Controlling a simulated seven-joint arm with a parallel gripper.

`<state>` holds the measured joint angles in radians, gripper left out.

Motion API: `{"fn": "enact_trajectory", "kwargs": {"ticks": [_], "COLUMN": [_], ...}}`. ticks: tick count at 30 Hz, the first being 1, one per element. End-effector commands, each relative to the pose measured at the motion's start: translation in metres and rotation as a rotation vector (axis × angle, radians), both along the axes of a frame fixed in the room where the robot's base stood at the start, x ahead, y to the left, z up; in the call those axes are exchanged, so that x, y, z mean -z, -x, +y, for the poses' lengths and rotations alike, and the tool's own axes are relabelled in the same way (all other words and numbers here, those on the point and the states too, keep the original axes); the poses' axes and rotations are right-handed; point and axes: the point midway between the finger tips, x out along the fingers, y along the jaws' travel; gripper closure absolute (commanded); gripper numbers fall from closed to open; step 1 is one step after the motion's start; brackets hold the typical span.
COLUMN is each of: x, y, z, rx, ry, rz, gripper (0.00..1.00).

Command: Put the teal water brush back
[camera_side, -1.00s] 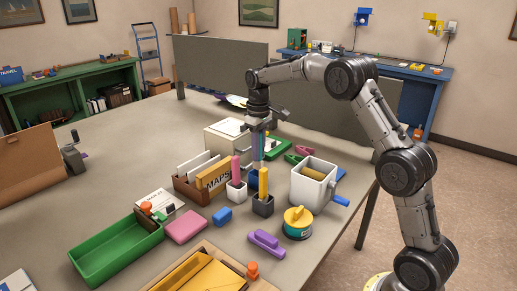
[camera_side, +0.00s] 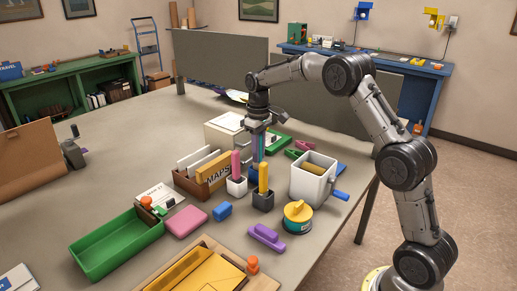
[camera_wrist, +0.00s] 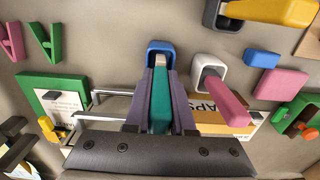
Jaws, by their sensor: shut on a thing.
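My gripper (camera_wrist: 160,108) is shut on the teal water brush (camera_wrist: 160,100), whose teal body and pale grey end show between the fingers in the wrist view. The grey end overlaps the mouth of a blue cup (camera_wrist: 152,46); I cannot tell how deep it sits in the cup. In the side view my gripper (camera_side: 258,148) points down behind the white cup (camera_side: 236,187) and the dark cup (camera_side: 263,202). The blue cup is mostly hidden there. The white cup holds a pink pen and the dark cup a yellow one.
A brown file box marked MAPS (camera_side: 205,182) stands left of the cups. A white box with a blue crank (camera_side: 313,182) stands to the right. A blue block (camera_side: 222,211), a pink block (camera_side: 185,222) and a purple stapler-like thing (camera_side: 266,238) lie in front.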

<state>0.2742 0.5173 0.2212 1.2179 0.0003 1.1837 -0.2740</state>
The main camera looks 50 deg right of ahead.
Motion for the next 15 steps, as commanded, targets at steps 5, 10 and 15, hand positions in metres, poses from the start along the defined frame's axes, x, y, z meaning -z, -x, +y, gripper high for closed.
{"fn": "enact_trajectory", "kwargs": {"ticks": [5,10,15], "x": [0.008,0.016,0.022], "y": [0.0,0.0,0.0], "z": [0.0,0.0,0.0], "rx": [0.0,0.0,0.0], "ry": [0.0,0.0,0.0], "rz": [0.001,0.002,0.0], "gripper": [1.0,1.0,1.0]}}
